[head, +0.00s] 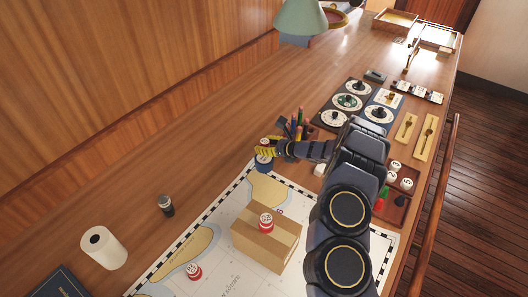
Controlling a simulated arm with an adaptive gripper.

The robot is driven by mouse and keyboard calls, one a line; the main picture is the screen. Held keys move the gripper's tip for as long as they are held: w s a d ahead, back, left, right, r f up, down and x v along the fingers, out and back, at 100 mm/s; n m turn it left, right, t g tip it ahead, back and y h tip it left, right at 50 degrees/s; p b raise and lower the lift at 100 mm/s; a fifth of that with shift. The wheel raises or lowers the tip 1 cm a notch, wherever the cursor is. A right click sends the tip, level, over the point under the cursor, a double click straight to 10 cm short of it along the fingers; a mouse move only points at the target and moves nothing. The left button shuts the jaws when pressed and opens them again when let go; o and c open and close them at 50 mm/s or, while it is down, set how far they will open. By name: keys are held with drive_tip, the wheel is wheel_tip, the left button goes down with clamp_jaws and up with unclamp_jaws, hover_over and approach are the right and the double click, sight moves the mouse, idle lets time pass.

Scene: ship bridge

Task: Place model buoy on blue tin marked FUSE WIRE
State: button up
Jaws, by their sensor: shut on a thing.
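My gripper (266,152), with yellow fingers, reaches left over the far part of the chart. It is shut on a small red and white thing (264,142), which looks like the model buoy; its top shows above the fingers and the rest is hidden. A blue tin (263,165) is directly below the fingers, at the chart's far edge. Its marking is too small to read. I cannot tell whether the held thing touches the tin.
A cardboard box (274,247) on the chart (226,276) carries a red and white piece (266,223); a similar piece (194,271) lies nearer. A pen holder (297,129) stands close behind my gripper. A paper roll (103,248) and dark cylinder (166,206) stand left.

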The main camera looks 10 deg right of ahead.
sight(264, 158)
drive_tip(key=shift+w+f, duration=0.25)
drive_tip(key=shift+f, duration=0.2)
wheel_tip(264, 158, down, 3)
drive_tip(key=shift+a+r, duration=0.1)
drive_tip(key=o, duration=0.8)
